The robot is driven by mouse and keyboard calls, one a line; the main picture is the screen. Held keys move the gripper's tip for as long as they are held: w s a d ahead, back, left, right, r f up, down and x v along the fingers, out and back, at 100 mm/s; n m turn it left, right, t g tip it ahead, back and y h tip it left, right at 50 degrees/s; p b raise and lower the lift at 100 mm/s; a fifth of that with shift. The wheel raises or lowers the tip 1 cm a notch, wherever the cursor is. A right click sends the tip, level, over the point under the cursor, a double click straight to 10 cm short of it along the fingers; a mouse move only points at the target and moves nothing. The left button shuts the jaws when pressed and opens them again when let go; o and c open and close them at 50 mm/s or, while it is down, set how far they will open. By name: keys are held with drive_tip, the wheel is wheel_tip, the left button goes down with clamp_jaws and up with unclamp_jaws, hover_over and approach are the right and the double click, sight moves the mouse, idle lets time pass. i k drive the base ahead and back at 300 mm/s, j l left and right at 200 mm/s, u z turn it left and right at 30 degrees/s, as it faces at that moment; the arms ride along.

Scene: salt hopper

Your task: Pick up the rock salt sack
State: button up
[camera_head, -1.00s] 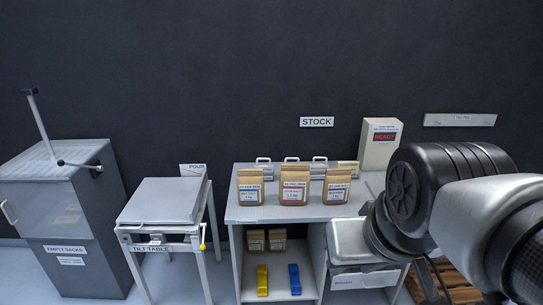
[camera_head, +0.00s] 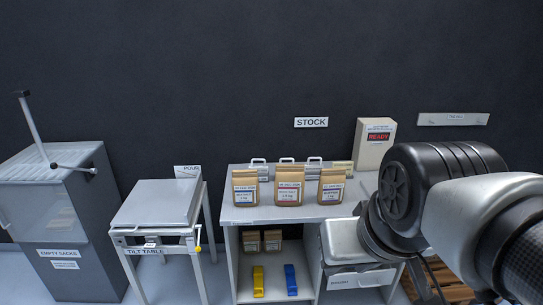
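Three upright brown paper sacks stand in a row on the stock shelf top: a left sack with a blue label band (camera_head: 245,189), a slightly larger middle sack with a reddish band (camera_head: 289,187), and a right sack with a dark band (camera_head: 331,187). The print is too small to tell for sure which one is the rock salt sack. My arm fills the right side, its dark joint and silver links in front of the shelf's right end. My gripper's fingers do not show. Nothing of my arm touches the three sacks.
Metal clips or handles stand behind the sacks. Smaller sacks (camera_head: 251,241), a yellow scoop (camera_head: 258,281) and a blue scoop (camera_head: 291,279) are below. A tilt table (camera_head: 158,205) and an empty-sacks cabinet (camera_head: 75,220) stand left.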

sight(290, 179)
drive_tip(key=i, duration=1.7)
